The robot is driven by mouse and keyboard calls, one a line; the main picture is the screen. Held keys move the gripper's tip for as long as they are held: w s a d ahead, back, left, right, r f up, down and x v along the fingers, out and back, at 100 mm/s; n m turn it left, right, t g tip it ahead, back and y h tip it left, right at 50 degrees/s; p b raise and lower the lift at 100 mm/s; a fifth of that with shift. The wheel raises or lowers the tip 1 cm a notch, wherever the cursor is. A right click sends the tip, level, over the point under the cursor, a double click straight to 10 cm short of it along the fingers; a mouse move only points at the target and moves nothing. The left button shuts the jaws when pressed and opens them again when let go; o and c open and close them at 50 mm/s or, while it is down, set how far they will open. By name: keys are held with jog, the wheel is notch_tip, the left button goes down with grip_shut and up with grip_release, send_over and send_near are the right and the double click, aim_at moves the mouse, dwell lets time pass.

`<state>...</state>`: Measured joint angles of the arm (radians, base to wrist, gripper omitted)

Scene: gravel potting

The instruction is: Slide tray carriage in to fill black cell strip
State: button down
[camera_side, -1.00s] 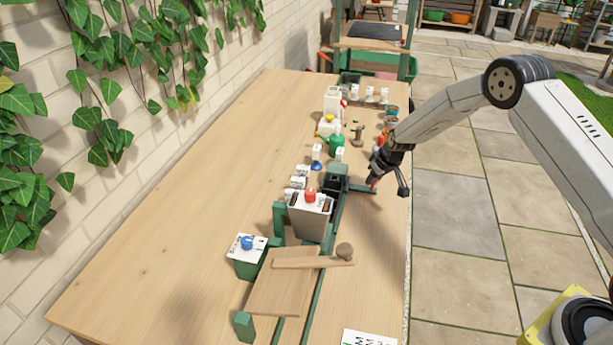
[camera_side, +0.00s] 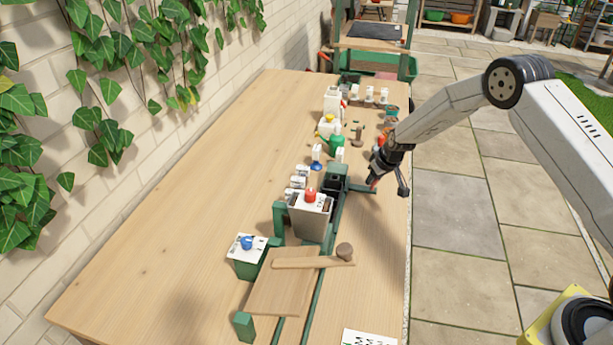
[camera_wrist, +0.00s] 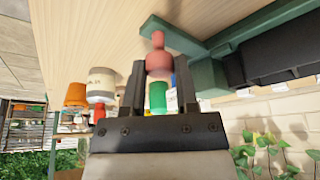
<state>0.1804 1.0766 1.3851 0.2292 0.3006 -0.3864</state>
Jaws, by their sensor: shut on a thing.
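My gripper (camera_wrist: 158,72) is shut on a red knob (camera_wrist: 157,58), which shows between its two fingers in the wrist view. In the side view my gripper (camera_side: 386,178) is at the right edge of the bench, at the outer end of a green bar (camera_side: 356,188). The bar joins the green carriage frame (camera_side: 340,170). The black cell strip (camera_side: 332,184) sits in this frame, just behind a grey hopper (camera_side: 310,222); it shows as a dark block (camera_wrist: 275,62) in the wrist view. The strip's cells are too small to make out.
Green rails (camera_side: 313,305) run beside the board. Bottles and a green watering can (camera_side: 336,141) stand farther back. The bench's left side is clear.

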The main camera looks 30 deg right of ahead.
jog(key=s+a, duration=1.9)
jog(key=shift+s+a, duration=0.35)
dwell(0.4)
jog(key=shift+c, duration=1.9)
grip_release()
jog(key=shift+r, duration=0.15)
jog(key=v, duration=0.7)
jog(key=shift+r, duration=0.15)
jog(key=shift+s, duration=0.2)
